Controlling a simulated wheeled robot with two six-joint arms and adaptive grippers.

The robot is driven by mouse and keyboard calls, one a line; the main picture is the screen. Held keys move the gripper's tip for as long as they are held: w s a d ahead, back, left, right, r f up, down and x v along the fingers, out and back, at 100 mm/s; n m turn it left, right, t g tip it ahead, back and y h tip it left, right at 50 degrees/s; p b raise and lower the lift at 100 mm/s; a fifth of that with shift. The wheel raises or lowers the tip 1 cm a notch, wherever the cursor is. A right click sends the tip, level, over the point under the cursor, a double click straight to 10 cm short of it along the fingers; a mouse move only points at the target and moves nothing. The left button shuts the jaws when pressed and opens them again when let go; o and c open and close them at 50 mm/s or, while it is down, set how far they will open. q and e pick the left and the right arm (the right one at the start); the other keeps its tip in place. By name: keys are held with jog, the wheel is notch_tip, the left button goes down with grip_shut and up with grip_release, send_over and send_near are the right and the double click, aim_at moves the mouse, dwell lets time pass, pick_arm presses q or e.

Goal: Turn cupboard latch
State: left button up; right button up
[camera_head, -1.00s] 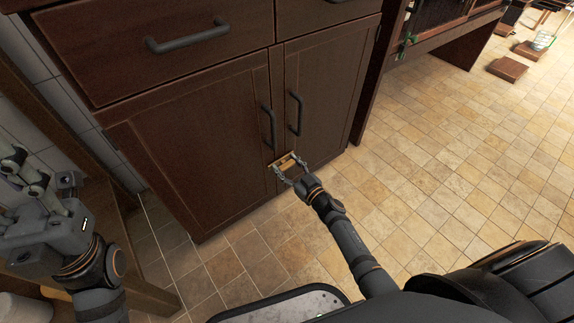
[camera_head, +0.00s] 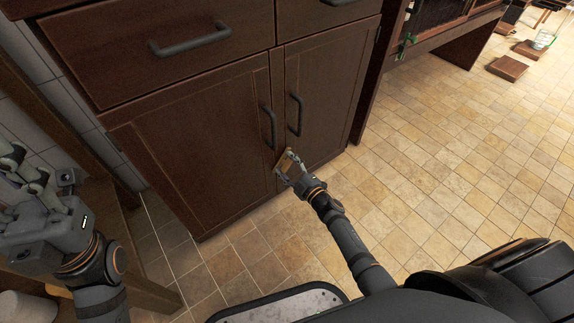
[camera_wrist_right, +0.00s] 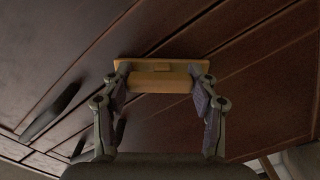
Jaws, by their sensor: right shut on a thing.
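The cupboard latch (camera_head: 287,158) is a small light-wood bar low on the dark wooden cupboard, at the seam between its two doors. It stands steeply tilted in the head view. In the right wrist view the latch (camera_wrist_right: 160,82) lies between the two fingers, in front of a thin wooden plate. My right gripper (camera_head: 290,170) is shut on the latch, and its fingers (camera_wrist_right: 160,98) press on the bar's two ends. My left gripper (camera_head: 25,175) is at the left edge, away from the cupboard; its jaw opening is unclear.
The left door (camera_head: 200,150) and right door (camera_head: 325,100) look closed, each with a dark upright handle. A drawer with a handle (camera_head: 190,38) is above. A wooden stand is at the left.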

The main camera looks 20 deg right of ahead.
jog(key=n, duration=0.3)
jog(key=shift+a+n, duration=0.1)
jog(key=shift+n, duration=0.3)
jog(key=shift+n+b, duration=0.65)
jog(key=shift+n, duration=1.15)
jog(key=o, duration=1.2)
jog(key=shift+c, duration=0.2)
jog(key=shift+s, duration=0.1)
jog(key=v, duration=1.2)
